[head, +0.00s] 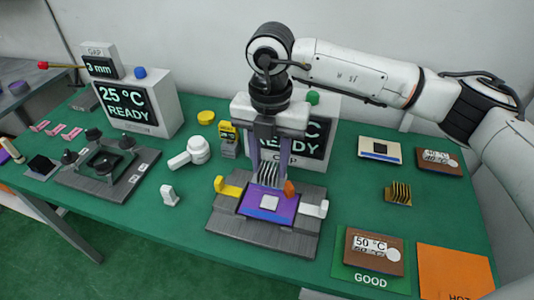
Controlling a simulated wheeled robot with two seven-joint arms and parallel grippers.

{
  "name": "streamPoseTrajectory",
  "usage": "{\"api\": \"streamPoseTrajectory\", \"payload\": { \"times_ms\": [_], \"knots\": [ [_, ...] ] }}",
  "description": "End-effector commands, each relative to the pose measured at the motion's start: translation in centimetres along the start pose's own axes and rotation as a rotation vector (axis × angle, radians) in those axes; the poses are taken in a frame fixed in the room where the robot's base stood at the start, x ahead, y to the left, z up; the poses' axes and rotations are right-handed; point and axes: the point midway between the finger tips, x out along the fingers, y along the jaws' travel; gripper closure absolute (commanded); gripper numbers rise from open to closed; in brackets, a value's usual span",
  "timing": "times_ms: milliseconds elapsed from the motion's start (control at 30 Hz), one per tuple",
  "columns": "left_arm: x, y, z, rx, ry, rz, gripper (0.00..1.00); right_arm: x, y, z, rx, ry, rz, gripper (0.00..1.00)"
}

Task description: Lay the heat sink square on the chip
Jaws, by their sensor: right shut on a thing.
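My right gripper (269,160) comes down from above and is shut on a grey finned heat sink (269,174). The heat sink is just above and behind the pale square chip (269,202). The chip sits on a purple board (249,207) in a grey fixture (262,237) with a yellow clamp (228,187) at left, a white clamp (314,209) at right and an orange piece (290,189) behind. The heat sink's underside is hidden, so I cannot tell its exact gap to the chip. My left gripper is not in view.
A gold finned block (398,193) stands right of the fixture. A display box (155,95), dark fixture (130,185) and white handled object (190,154) are left.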

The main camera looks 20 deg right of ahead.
Motion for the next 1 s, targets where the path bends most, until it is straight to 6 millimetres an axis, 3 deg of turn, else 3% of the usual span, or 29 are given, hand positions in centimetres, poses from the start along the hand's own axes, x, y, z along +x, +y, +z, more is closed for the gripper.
{"api": "streamPoseTrajectory", "payload": {
  "times_ms": [367, 1000],
  "knots": [
    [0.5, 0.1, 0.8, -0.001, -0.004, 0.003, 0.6, 0.6, 0.0, 0.1, 0.0, 0.001, 0.0, 0.89],
    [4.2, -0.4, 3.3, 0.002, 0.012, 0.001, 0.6, 6.7, 0.0, 0.1, 0.0, 0.001, 0.0, 0.89]
  ]
}}
